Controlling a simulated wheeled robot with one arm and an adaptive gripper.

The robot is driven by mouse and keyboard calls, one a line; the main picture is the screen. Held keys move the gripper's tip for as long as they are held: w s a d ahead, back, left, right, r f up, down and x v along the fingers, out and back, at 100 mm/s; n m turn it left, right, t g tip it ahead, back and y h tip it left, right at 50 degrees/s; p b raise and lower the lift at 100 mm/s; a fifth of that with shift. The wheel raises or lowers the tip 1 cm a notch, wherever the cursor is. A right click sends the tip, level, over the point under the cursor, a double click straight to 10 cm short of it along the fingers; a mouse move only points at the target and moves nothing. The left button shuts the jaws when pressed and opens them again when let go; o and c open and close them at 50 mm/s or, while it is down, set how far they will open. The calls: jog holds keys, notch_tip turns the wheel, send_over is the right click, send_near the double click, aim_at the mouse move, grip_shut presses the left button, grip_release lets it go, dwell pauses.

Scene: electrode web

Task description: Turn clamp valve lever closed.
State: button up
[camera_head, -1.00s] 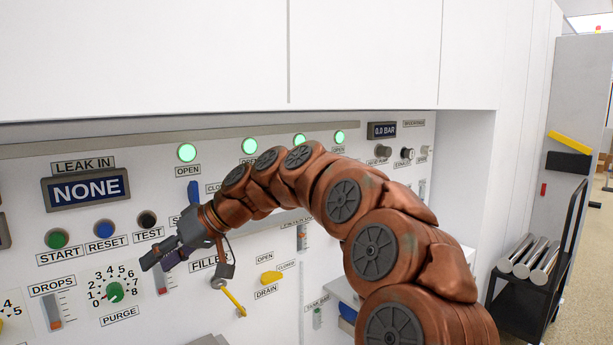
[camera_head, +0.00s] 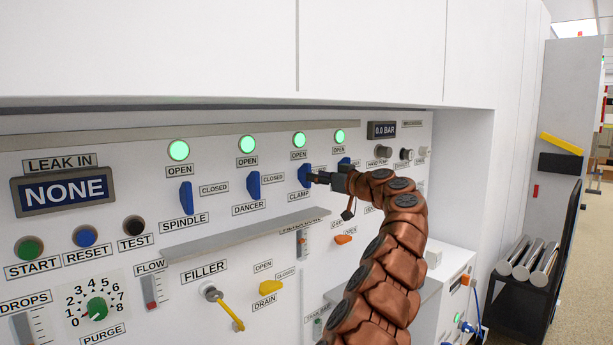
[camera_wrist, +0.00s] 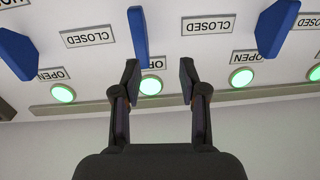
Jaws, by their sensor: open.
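The blue clamp lever (camera_head: 305,175) sits above the CLAMP label (camera_head: 299,197), below a lit green lamp (camera_head: 299,139) with an OPEN label. My gripper (camera_head: 319,178) is at the panel just right of this lever, partly overlapping it. In the wrist view, which is upside down, the clamp lever (camera_wrist: 138,32) lies ahead of my gripper (camera_wrist: 159,70). The fingers are apart with nothing held. The lever's near end lines up beside the left fingertip. Whether they touch cannot be told.
The dancer lever (camera_head: 253,185) and spindle lever (camera_head: 186,198) are to the left. Another blue lever (camera_head: 344,162) is just right, behind my gripper. A grey ledge (camera_head: 245,234) juts out below the levers. White cabinets (camera_head: 370,50) overhang above.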

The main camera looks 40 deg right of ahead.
aim_at(304, 175)
jog(key=shift+h, duration=0.5)
jog(key=shift+w+d+p, duration=0.4)
jog(key=shift+w+p, duration=0.15)
jog(key=shift+w, duration=0.6)
jog(key=shift+w+d+p, duration=0.35)
jog(key=shift+w+p, duration=0.2)
jog(key=shift+w, duration=0.55)
jog(key=shift+w+d+p, duration=0.4)
jog(key=shift+w+p, duration=0.15)
jog(key=shift+w, duration=0.6)
jog(key=shift+c, duration=0.4)
grip_shut()
